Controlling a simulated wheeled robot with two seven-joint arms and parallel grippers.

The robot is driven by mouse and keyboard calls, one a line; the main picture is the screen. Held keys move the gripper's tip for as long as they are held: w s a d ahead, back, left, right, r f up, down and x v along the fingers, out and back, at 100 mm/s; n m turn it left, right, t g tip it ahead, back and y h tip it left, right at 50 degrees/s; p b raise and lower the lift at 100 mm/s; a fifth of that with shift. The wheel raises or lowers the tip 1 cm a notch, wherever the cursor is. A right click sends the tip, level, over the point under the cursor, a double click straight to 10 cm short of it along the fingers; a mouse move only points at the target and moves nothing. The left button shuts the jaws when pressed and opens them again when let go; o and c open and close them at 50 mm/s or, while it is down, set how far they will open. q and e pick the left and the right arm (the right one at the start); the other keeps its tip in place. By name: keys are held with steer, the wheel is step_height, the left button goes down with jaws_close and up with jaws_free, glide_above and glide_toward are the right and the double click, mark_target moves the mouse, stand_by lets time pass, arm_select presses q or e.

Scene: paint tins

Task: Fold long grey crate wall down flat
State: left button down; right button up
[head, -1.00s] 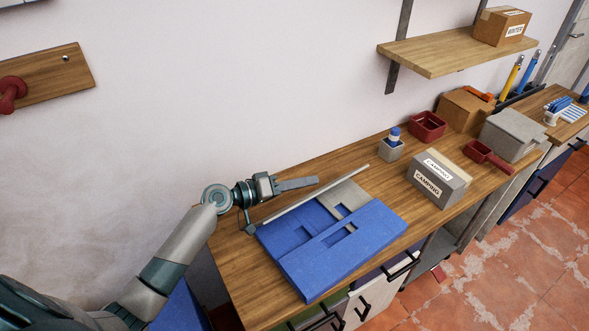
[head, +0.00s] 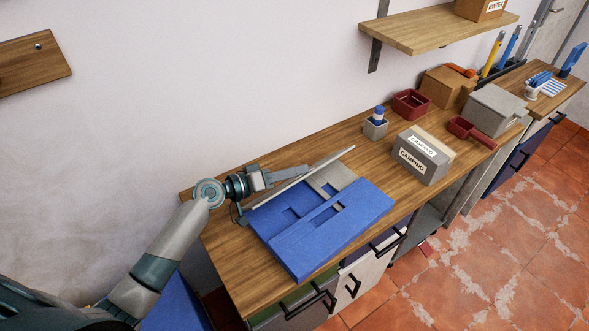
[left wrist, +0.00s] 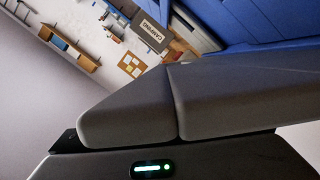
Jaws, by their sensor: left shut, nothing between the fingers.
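The crate lies on the wooden bench with its blue panels (head: 312,236) mostly flat, a grey panel (head: 330,179) among them. Its long grey wall (head: 302,179) runs along the back, seen nearly edge-on as a thin strip and still raised; its exact tilt is hard to tell. My left gripper (head: 306,169) is shut and empty, on the wall side of the grey strip. Its fingers lie close behind the strip; I cannot tell whether they touch. In the left wrist view the shut fingers (left wrist: 180,105) fill the middle, with blue crate (left wrist: 270,25) beyond. My right gripper is out of view.
A grey CAMPING box (head: 424,158) stands right of the crate. A small grey holder with a blue-capped item (head: 376,124), red bins (head: 411,103) and a lidded grey box (head: 495,110) stand farther along. Bare bench lies left of the crate. A shelf (head: 430,36) hangs above.

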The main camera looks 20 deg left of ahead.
arm_select(q)
steer(key=shift+s+d+f+m+b, duration=0.35)
steer(key=shift+d+f+m, duration=0.1)
steer(key=shift+d+m, duration=0.05)
steer(key=d+f+m, duration=0.1)
steer(key=s+d+f+m+y, duration=0.1)
steer(key=f+m, duration=0.1)
steer(key=s+d+f+m+y+b, duration=0.1)
steer(key=shift+d+f+m, duration=0.15)
steer(key=shift+f+m, duration=0.1)
steer(key=shift+m, duration=0.05)
steer(key=shift+s+d+f+m+t+y, duration=0.15)
steer(key=shift+f+m+t+y, duration=0.2)
steer(key=shift+f, duration=0.25)
steer(key=shift+d+f+b, duration=0.15)
steer(key=shift+f+b, duration=0.2)
steer(key=shift+f, duration=0.15)
steer(key=shift+r, duration=0.1)
